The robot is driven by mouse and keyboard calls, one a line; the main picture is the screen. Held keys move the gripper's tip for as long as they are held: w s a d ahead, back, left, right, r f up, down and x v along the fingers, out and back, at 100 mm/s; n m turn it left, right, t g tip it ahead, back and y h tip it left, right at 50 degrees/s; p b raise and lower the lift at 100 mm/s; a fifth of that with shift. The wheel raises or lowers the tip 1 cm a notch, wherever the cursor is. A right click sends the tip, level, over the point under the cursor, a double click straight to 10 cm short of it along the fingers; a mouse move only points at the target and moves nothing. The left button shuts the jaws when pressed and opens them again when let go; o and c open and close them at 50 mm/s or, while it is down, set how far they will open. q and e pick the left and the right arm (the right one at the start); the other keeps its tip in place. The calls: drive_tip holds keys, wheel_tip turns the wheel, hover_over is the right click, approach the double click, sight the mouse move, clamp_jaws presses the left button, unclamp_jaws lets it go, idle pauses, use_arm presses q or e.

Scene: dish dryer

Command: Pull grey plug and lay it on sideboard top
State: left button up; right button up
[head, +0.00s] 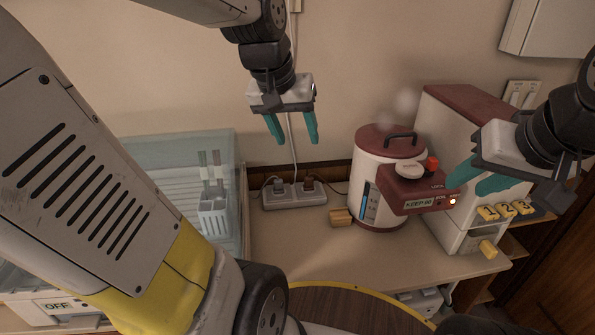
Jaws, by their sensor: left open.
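A grey plug (278,186) stands in the left part of a white power strip (295,202) on the sideboard top (310,250), near the back wall. A dark red plug (307,184) sits beside it on the right. My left gripper (297,140) is open and empty above the strip, its teal fingers pointing down. A cord passes behind it and down to the strip. My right gripper (463,190) has its fingers apart at the right, in front of the white cabinet unit and close to the boiler's dark red spout; I cannot tell whether it touches.
A white and dark red boiler (374,190) stands right of the strip, with a small wooden block (341,217) by its base. A clear dish dryer (180,170) stands at the left. Bare sideboard lies in front of the strip.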

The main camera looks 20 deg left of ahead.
use_arm(q)
drive_tip(key=w+a+f+n+g+y, duration=0.1)
drive_tip(key=w+a+f, duration=0.25)
drive_tip(key=w, duration=0.25)
drive_tip(key=w+a+f+n+g, duration=0.1)
drive_tip(key=w+a+f+g, duration=0.15)
drive_tip(key=w+f, duration=0.3)
drive_tip(key=n+g, duration=0.1)
drive_tip(key=n, duration=0.1)
hover_over(278, 180)
wheel_tip(278, 180, down, 11)
drive_tip(key=shift+d+r, duration=0.1)
drive_tip(key=shift+f, duration=0.3)
drive_tip(key=shift+f, duration=4.45)
